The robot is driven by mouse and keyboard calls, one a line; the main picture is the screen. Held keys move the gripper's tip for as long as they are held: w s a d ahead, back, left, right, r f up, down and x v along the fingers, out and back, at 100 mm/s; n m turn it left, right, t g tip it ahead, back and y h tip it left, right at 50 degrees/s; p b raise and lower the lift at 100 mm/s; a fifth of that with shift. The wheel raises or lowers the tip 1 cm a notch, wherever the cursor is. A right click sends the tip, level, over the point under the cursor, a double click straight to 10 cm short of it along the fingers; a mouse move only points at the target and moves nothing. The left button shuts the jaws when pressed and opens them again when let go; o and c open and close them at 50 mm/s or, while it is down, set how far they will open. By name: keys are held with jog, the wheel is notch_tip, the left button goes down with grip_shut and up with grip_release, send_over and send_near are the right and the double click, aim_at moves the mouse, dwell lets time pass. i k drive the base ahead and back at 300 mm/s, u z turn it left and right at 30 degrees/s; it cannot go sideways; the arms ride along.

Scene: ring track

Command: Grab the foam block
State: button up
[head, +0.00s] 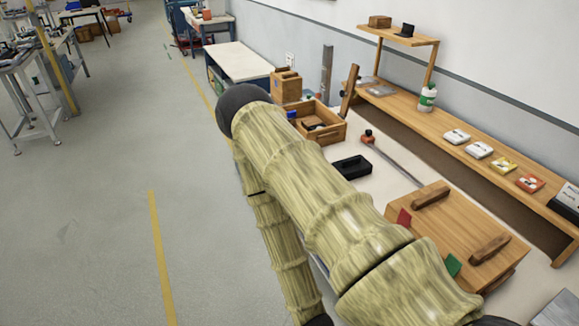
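I cannot make out a foam block for certain in the head view. A black block-like thing (352,167) with a recessed top lies on the pale workbench (385,180), and I cannot tell its material. A small red piece (404,217) and a small green piece (453,265) are at the near edge of a wooden board or box (450,225) with two wooden handles. My bamboo-patterned arm crosses the middle of the view and hides part of the bench. My gripper is not in view.
An open wooden crate (322,128) holds dark and blue things. A long wooden shelf (430,125) along the wall carries a white-and-green container (427,97) and several small boxes. A thin rod with a red end (368,137) lies on the bench.

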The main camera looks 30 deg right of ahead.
aim_at(356, 166)
jog(key=u, duration=0.8)
jog(key=i, duration=0.7)
jog(key=z, duration=2.25)
